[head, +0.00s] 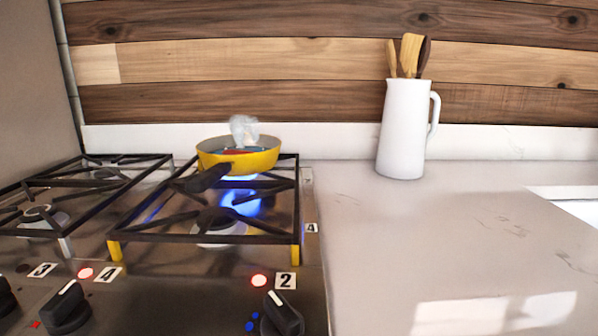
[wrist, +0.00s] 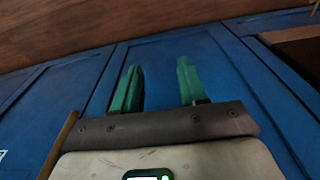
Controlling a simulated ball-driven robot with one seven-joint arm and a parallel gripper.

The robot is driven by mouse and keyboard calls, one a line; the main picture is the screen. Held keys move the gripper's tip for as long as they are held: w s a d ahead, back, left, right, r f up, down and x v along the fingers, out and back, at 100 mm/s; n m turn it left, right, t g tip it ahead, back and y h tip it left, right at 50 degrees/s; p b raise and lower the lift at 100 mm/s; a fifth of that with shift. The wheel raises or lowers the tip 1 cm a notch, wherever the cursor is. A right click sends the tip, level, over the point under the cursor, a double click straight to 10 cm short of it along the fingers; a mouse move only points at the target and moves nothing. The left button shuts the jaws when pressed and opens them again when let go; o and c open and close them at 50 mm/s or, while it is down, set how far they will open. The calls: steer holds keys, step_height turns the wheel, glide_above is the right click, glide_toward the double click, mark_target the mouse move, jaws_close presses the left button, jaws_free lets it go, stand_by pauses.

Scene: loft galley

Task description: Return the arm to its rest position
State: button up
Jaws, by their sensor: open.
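My gripper (wrist: 158,88) shows in the wrist view with its two green fingers apart and nothing between them. Blue cabinet panels (wrist: 75,95) lie beyond the fingers. I cannot tell the distance to them. Neither my arm nor my gripper shows in the head view.
A yellow pan (head: 262,162) sits on the stove grate (head: 200,238) over a lit blue flame (head: 240,200), with white steam above it. A white pitcher (head: 403,130) holding wooden utensils stands on the pale counter (head: 400,235). The counter's middle is clear.

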step_height(320, 180, up, 25)
steer(key=p, duration=2.4)
steer(key=shift+d, duration=0.15)
